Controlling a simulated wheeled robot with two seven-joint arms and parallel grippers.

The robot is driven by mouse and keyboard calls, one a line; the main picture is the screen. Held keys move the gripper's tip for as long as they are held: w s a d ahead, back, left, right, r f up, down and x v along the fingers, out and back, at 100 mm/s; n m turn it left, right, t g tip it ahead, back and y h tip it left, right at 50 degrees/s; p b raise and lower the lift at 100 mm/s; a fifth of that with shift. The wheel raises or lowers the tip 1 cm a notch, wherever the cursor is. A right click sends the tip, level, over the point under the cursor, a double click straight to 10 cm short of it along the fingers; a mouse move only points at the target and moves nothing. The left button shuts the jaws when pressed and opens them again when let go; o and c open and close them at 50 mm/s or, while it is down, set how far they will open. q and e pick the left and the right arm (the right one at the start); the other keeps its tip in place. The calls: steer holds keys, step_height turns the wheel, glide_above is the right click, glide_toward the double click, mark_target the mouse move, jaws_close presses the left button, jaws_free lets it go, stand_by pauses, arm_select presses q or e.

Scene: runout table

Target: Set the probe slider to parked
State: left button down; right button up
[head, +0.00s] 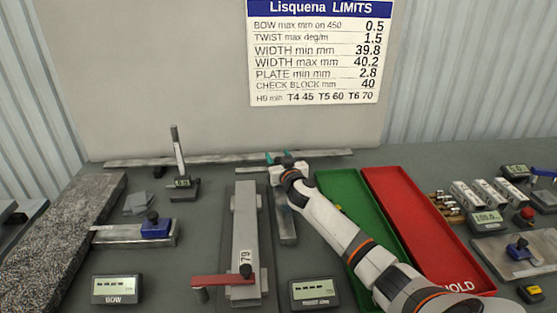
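No label reading probe slider or parked is legible. A blue block with a black knob (156,228) sits near the right end of a metal plate (110,236) at the left. A similar blue block (519,249) sits on a plate at the far right. A red bar with a black knob (222,280) lies across the front of a long grey fixture (244,220) marked 79. My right gripper (278,160) is at the back of the table, beyond that fixture, away from both blue blocks. Its teal fingertips are too small to tell open from shut. My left gripper is out of view.
A green tray (357,204) and a red HOLD tray (412,215) lie right of centre, partly behind my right arm. A BOW display (116,289) and another display (315,292) stand in front. An upright gauge (181,180) stands behind the left plate. A limits sign (314,60) hangs behind.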

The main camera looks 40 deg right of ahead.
steer(key=shift+s+a, duration=0.25)
steer(key=shift+s, duration=0.15)
steer(key=p+v, duration=0.3)
steer(key=v, duration=0.8)
steer(key=shift+s+d, duration=0.1)
